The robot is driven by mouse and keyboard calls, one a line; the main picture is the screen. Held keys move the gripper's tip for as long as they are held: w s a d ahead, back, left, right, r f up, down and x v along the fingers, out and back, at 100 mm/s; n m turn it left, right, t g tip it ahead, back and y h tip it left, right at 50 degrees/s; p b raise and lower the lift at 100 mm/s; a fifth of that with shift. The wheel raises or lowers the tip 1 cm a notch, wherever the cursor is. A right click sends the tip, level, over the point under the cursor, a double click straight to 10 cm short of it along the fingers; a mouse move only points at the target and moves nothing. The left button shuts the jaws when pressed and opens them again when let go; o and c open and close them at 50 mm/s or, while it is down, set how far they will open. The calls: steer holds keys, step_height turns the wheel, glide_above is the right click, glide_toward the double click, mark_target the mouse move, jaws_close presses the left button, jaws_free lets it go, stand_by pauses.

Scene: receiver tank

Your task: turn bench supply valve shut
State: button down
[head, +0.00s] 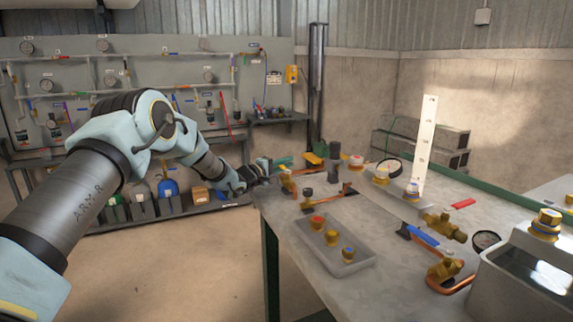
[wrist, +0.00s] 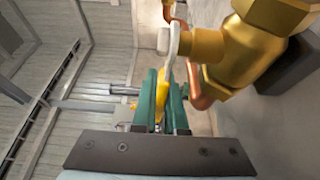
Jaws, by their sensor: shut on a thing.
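A brass valve (wrist: 228,48) fills the upper right of the wrist view. Its lever has a pale metal root and a yellow grip (wrist: 162,94). My gripper (wrist: 160,88) has its green fingers on both sides of that yellow grip and is shut on it. In the head view my gripper (head: 284,162) is at the far left end of the workbench (head: 300,274), beside brass and copper fittings (head: 288,182). The lever is too small and partly hidden there to make out. No label names this valve.
A grey tray (head: 365,262) with capped brass fittings stands at the front. Open floor (head: 190,265) lies left of the bench.

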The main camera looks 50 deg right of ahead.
steer(key=shift+a+f+t, duration=0.1)
steer(key=shift+t, duration=0.2)
steer(key=n+t+b, duration=0.1)
steer(key=w+a+n+t+b, duration=0.1)
steer(key=t+b, duration=0.1)
steer(key=shift+a+f+n+y, duration=0.15)
steer(key=shift+f+n+y, duration=0.05)
steer(key=shift+n+y, duration=0.1)
steer(key=n+t+b, duration=0.1)
steer(key=a+t+y+b, duration=0.1)
steer(key=n+t+b, duration=0.1)
steer(key=t, duration=0.1)
steer(key=shift+w+a+n, duration=0.25)
steer(key=shift+a+n, duration=0.05)
steer(key=a+n+t+y+b, duration=0.2)
steer(key=t+y, duration=0.1)
steer(key=a+n+t+y+b, duration=0.1)
steer(key=n+t, duration=0.1)
steer(key=shift+w+r, duration=0.1)
steer(key=shift+w, duration=0.05)
steer(key=shift+a+r+n+t+y+b, duration=0.1)
steer(key=shift+a+n+t+y+b, duration=0.3)
steer(key=shift+n+t+y, duration=0.4)
steer(key=shift+a+n+t+y+b, duration=0.3)
steer(key=shift+a+n+t+y, duration=0.25)
steer(key=shift+y, duration=0.45)
steer(key=c, duration=1)
jaws_free()
steer(key=shift+o, duration=0.2)
steer(key=shift+r, duration=0.1)
